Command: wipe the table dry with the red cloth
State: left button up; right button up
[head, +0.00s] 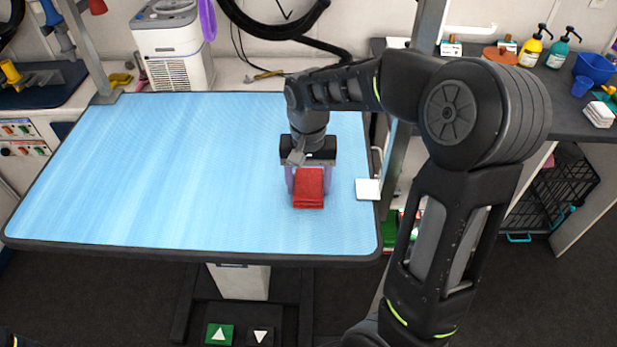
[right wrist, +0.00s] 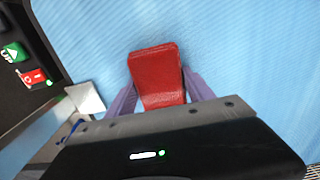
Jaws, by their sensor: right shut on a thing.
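The red cloth (head: 309,188) is a folded block on the right part of the blue grooming table (head: 170,170). My right gripper (head: 308,180) points down at the table, with a purple finger on each side of the cloth, and is shut on it. The right wrist view shows the red cloth (right wrist: 157,72) between the two fingers, against the blue surface. I cannot tell whether the cloth touches the surface or sits just above it. No distinct puddle shows on the table; the surface has pale streaks. My left gripper is not in view.
A white square piece (head: 368,189) sits at the table's right edge, close to my gripper. A metal post (head: 400,130) rises beside that edge. A white machine (head: 172,50) stands behind the table. A counter with bottles (head: 560,48) is at the right. The table's left and middle are clear.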

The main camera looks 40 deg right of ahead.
aim_at(264, 192)
jog(key=shift+a+f, duration=0.1)
jog(key=shift+a, duration=0.05)
jog(key=shift+w+a+r, duration=0.2)
jog(key=shift+w+a, duration=0.85)
jog(key=shift+a, duration=0.25)
jog(key=shift+w+a, duration=0.1)
jog(key=shift+w+a+f+p, duration=0.1)
jog(key=shift+w+a+p, duration=0.05)
jog(key=shift+w+a, duration=0.4)
jog(key=shift+w+a+f+p, duration=0.15)
jog(key=shift+w+a, duration=0.2)
jog(key=shift+a, duration=0.35)
jog(key=shift+r, duration=0.1)
jog(key=shift+w+a+r+p, duration=0.1)
jog(key=shift+w+a+p, duration=0.05)
jog(key=shift+w+a, duration=0.45)
jog(key=shift+w+a+p, duration=0.15)
jog(key=shift+w+a, duration=0.25)
jog(key=shift+a, duration=0.3)
